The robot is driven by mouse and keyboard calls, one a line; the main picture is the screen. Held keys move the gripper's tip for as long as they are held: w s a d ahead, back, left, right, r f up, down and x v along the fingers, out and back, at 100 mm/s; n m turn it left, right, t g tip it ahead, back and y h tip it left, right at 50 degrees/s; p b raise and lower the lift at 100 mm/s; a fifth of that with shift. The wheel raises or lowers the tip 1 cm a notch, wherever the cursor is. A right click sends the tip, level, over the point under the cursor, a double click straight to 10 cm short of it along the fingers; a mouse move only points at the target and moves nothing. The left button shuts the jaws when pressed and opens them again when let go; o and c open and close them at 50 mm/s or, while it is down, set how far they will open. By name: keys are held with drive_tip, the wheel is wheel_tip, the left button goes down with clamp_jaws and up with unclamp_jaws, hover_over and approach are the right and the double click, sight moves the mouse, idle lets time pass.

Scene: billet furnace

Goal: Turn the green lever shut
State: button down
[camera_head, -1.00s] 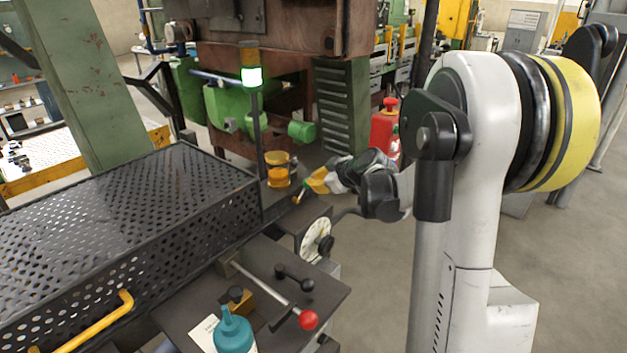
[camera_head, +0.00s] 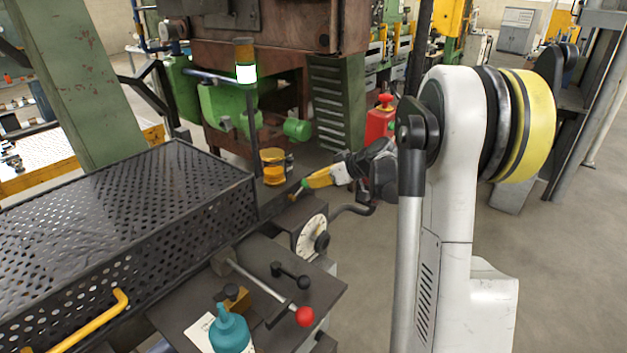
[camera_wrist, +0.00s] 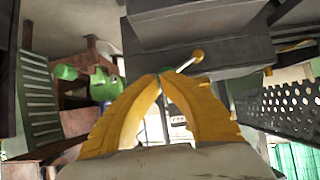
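The green lever (camera_head: 295,194) is a short rod with a brass-coloured knob and a green part at its base. It sits on the dark machine housing above the white dial. In the wrist view the lever (camera_wrist: 190,61) slants up to the right from just beyond my fingertips. My gripper (camera_head: 305,184) has yellow fingers and reaches in from the right. In the wrist view my gripper (camera_wrist: 161,76) has its fingertips together at the green base. Whether any part of the lever is between them is hidden.
A white dial (camera_head: 310,236) and a crank handle are below the lever. A red-knobbed rod (camera_head: 304,316) and a teal bottle (camera_head: 231,333) are nearer. A perforated guard (camera_head: 130,215) fills the left. A lit lamp post (camera_head: 247,75) stands behind. Open floor is at right.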

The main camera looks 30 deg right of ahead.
drive_tip(key=shift+w+d+f+m+y, duration=0.1)
drive_tip(key=shift+d+f+m+y, duration=0.15)
drive_tip(key=shift+f+m+y, duration=0.2)
drive_tip(key=shift+d+f+b, duration=0.1)
drive_tip(key=shift+f+b, duration=0.1)
drive_tip(key=shift+b, duration=0.1)
drive_tip(key=shift+w+d+f, duration=0.1)
drive_tip(key=shift+d+f, duration=0.05)
drive_tip(key=shift+f, duration=0.35)
idle(0.5)
idle(0.3)
